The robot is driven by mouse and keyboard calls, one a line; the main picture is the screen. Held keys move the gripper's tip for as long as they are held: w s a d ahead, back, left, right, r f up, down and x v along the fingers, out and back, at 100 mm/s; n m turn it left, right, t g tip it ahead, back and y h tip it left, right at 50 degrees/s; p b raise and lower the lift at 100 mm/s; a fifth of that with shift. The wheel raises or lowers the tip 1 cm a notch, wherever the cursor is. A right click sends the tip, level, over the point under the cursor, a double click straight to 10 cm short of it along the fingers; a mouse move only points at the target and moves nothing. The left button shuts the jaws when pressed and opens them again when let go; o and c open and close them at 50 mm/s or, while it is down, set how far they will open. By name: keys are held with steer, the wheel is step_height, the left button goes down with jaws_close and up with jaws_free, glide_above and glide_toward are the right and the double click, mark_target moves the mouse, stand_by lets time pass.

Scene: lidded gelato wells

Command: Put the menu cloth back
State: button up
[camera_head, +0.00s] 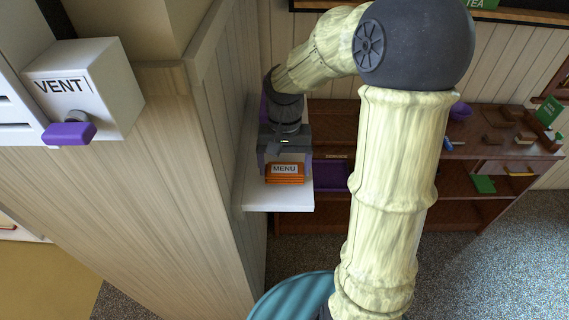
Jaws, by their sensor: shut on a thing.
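The menu cloth (285,179) is a small folded orange cloth with a white label reading MENU. It is at the front part of a narrow white shelf (277,204) fixed beside the wood-panelled wall. My gripper (285,163) points down over the cloth and is shut on it, with the fingers at its far side. Whether the cloth's underside touches the shelf or is slightly above it, I cannot tell. The fingertips are partly hidden by the cloth and the gripper body.
A panelled partition (190,180) stands close on the left, with a white VENT box (83,88) and purple knob (69,133). A brown shelf unit (400,152) behind holds a purple tray (330,177) and small items. A teal ribbed round object (290,300) is below.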

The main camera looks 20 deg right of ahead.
mark_target(284, 166)
steer(key=shift+f+b, duration=0.3)
steer(key=shift+f, duration=0.1)
steer(key=o, duration=1)
steer(key=shift+c, duration=0.2)
steer(key=shift+o, duration=0.9)
steer(key=shift+r, duration=0.1)
steer(key=shift+w+d+r+p, duration=0.1)
steer(key=shift+w+r+p, duration=0.05)
steer(key=shift+r+p, duration=1.1)
steer(key=shift+w+r+p, duration=0.15)
steer(key=shift+r+p, duration=1.05)
steer(key=shift+r, duration=0.2)
steer(key=shift+w+d+r+p, duration=0.1)
steer(key=shift+w+r+p, duration=0.05)
steer(key=shift+r+p, duration=1.1)
steer(key=shift+a, duration=0.1)
